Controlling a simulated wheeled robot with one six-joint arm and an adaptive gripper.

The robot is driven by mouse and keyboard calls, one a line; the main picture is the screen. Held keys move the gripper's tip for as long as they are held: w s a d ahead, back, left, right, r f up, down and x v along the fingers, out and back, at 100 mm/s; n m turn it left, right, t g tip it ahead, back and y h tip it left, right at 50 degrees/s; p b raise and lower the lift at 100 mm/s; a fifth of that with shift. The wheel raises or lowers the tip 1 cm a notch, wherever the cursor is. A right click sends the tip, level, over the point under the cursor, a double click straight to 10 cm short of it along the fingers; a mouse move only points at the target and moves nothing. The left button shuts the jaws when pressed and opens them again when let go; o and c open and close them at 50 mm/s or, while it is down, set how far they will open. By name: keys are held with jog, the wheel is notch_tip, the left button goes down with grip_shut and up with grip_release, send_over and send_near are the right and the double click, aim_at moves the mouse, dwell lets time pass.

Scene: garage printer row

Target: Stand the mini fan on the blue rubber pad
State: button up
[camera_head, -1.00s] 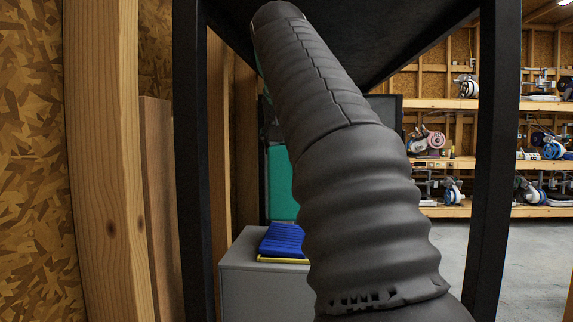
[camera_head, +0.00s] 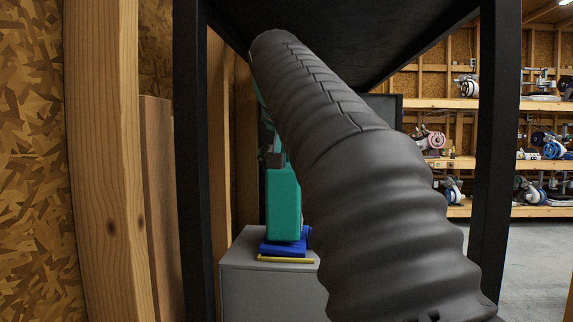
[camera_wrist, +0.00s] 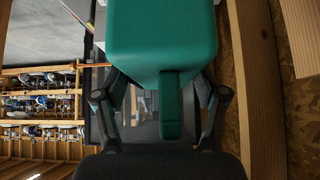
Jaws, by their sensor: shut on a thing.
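The teal mini fan (camera_head: 283,205) is upright in the head view, its lower end right at the blue rubber pad (camera_head: 268,248). I cannot tell whether it touches the pad or hangs just above it. The fan hides much of the pad. My gripper (camera_wrist: 160,88) is shut on the fan, with one finger on each side; in the wrist view the teal fan body (camera_wrist: 162,35) fills the upper middle. In the head view my dark arm hides most of the gripper and the fan's upper part.
The pad lies over a thin yellow item (camera_head: 285,260) on a grey cabinet (camera_head: 262,292). A black frame post (camera_head: 190,160) and a wooden stud (camera_head: 105,160) stand at the left, another black post (camera_head: 495,150) at the right. Shelves with machines (camera_head: 540,155) stand behind.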

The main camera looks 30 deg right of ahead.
jog(key=shift+f, duration=0.25)
jog(key=o, duration=1.8)
jog(key=shift+r, duration=0.15)
jog(key=v, duration=1.2)
jog(key=shift+r, duration=0.25)
jog(key=shift+f, duration=0.1)
